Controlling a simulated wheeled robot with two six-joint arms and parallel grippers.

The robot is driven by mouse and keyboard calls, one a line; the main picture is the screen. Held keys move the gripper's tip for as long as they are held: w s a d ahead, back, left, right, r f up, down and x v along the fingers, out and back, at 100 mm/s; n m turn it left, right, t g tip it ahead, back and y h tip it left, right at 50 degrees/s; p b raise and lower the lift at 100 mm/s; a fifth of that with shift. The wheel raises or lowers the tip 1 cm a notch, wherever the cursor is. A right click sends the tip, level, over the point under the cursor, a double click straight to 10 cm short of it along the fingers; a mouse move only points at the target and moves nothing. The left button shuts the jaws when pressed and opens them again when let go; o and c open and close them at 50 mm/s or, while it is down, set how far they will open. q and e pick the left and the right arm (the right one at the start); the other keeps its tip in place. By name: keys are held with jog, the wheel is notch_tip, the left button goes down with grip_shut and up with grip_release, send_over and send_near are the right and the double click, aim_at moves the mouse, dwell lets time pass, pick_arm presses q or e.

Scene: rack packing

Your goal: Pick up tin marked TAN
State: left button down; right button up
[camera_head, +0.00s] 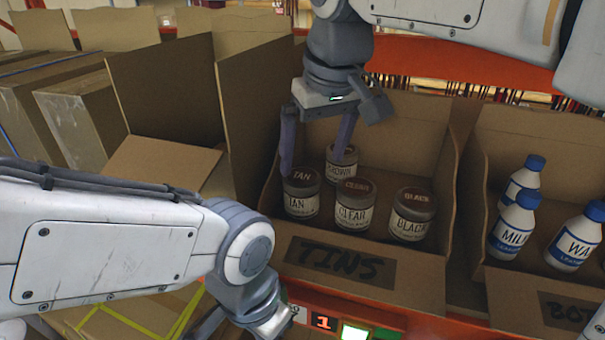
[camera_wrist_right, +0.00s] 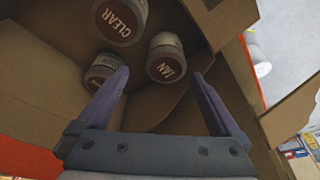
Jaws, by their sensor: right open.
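The tin marked TAN (camera_head: 301,193) stands upright at the front left of the cardboard box labelled TINS (camera_head: 340,264). In the right wrist view the TAN lid (camera_wrist_right: 166,66) lies between and beyond the finger ends. My right gripper (camera_head: 314,163) is open and empty, pointing down into the box. Its left finger is close above the TAN tin in the head view; I cannot tell if they touch. In the right wrist view the gripper (camera_wrist_right: 162,80) has its fingers well apart. My left gripper (camera_head: 268,322) is low in the head view, its fingers not clearly seen.
The CLEAR tin (camera_head: 355,204) stands right of TAN, the BLACK tin (camera_head: 411,214) further right, and the BROWN tin (camera_head: 341,164) behind. Cardboard walls and flaps (camera_head: 255,110) rise close by. A box of white bottles (camera_head: 514,230) stands to the right.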

aim_at(304, 179)
jog(key=x, duration=0.3)
jog(key=shift+a+f, duration=0.1)
jog(key=shift+a, duration=0.2)
jog(key=shift+w+a+f+p, duration=0.1)
jog(key=shift+a+f+p, duration=0.05)
jog(key=shift+f+p, duration=0.55)
jog(key=p+x, duration=0.1)
jog(key=x, duration=0.2)
jog(key=shift+a+f, duration=0.15)
jog(key=shift+f, duration=0.35)
jog(key=shift+r, duration=0.1)
jog(key=c, duration=1.3)
